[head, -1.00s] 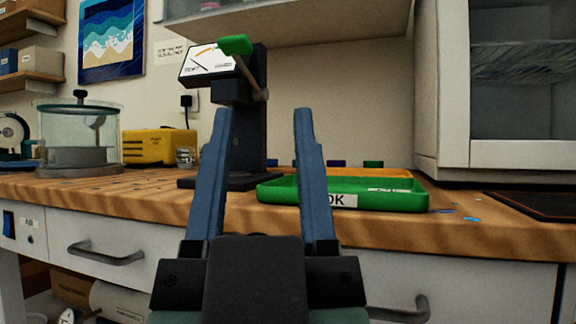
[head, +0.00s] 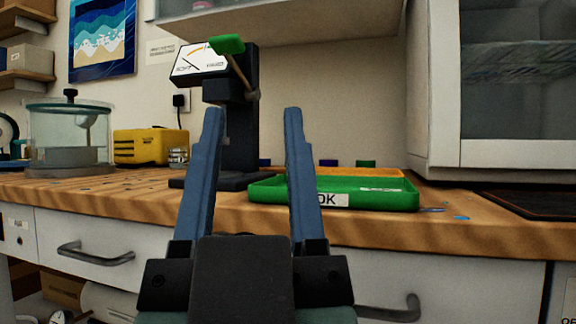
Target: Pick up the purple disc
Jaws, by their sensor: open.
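The purple disc (head: 328,163) is a small dark purple shape at the back of the wooden bench, seen just above the trays. A blue one (head: 265,162) is to its left and a green one (head: 366,164) to its right. My gripper (head: 253,110) points up in front of the bench, its two blue fingers apart with nothing between them. The purple disc shows to the right of the right finger, farther back. Its lower part appears hidden by the trays.
A green tray (head: 390,196) labelled OK stands near the bench edge, with an orange tray (head: 392,172) behind it. A black press-like stand with a gauge (head: 240,140) is left of them. A dark mat (head: 530,203) lies at right.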

